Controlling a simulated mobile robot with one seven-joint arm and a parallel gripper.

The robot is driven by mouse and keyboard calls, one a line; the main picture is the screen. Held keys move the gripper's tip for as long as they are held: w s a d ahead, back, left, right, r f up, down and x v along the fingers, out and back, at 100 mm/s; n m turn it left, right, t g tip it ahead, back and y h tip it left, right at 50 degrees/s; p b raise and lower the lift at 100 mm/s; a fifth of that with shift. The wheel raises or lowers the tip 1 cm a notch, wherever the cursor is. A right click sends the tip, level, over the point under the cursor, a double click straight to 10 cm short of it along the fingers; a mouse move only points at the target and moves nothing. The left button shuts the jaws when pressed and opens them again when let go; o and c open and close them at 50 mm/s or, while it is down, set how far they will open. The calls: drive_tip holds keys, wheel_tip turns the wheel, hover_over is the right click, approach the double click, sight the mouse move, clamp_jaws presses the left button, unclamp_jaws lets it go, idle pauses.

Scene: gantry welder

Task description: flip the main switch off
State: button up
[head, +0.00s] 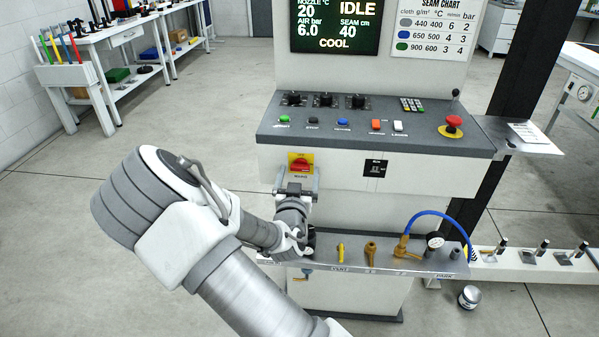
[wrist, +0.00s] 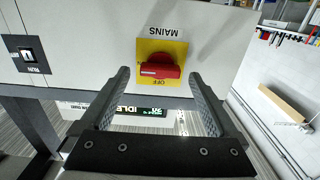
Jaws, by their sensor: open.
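The main switch is a red rotary handle (head: 299,163) on a yellow plate, set in the front panel below the console. In the wrist view the red handle (wrist: 160,71) lies roughly crosswise on its plate. An OFF mark shows on the plate, and the MAINS label (wrist: 165,32) is at the upper edge; this view looks turned over. My gripper (head: 297,178) is just below the switch. In the wrist view my gripper (wrist: 162,82) is open, with one finger on either side of the handle and nothing held. Contact with the handle is not visible.
Above is the sloped console (head: 375,125) with knobs, coloured buttons and a red mushroom button (head: 453,127). A shelf (head: 345,262) with brass nozzles and a blue hose (head: 440,215) juts out under my wrist. A black rocker switch (head: 375,168) is right of the mains switch.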

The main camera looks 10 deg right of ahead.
drive_tip(key=shift+x, duration=0.85)
drive_tip(key=c, duration=1.4)
